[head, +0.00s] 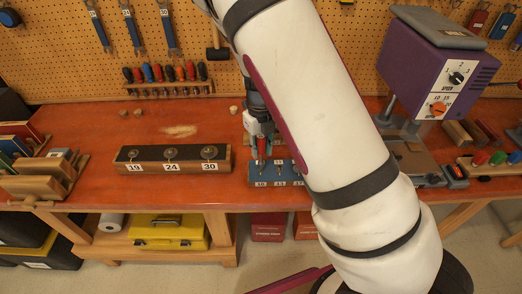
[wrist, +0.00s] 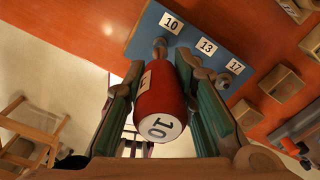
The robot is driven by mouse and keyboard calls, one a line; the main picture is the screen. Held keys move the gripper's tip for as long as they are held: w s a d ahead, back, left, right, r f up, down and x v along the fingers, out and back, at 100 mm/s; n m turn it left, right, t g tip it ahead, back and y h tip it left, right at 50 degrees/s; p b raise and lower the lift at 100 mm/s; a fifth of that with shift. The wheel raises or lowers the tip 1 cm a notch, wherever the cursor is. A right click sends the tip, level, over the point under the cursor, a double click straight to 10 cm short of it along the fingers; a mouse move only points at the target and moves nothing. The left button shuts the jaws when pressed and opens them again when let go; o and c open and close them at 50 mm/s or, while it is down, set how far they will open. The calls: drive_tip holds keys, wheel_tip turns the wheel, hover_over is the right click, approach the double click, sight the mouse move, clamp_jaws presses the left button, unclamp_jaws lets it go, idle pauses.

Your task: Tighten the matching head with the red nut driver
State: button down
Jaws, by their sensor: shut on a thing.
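The red nut driver (wrist: 160,100) has "10" on its end cap and is held upright between the green-padded fingers of my gripper (wrist: 158,72). In the head view the red driver (head: 262,147) hangs from my gripper (head: 259,130) at the left end of the blue block (head: 283,180). The blue block also shows in the wrist view (wrist: 190,32), with labels 10, 13 and 17. The driver's tip is by the 10 label; I cannot tell whether it sits on the head there. A metal head (wrist: 235,66) shows near 17. The 13 head is mostly hidden.
A dark block (head: 130,155) with heads marked 19, 24 and 30 stands left of the blue block. A purple machine (head: 420,60) stands at the right. Several drivers hang in a rack (head: 165,88) on the pegboard. The bench's back left is mostly clear.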

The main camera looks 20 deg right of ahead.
drive_tip(key=shift+w+r+p, duration=0.1)
drive_tip(key=shift+r+p, duration=0.55)
drive_tip(key=shift+r, duration=2)
drive_tip(key=c, duration=1.9)
unclamp_jaws()
clamp_jaws()
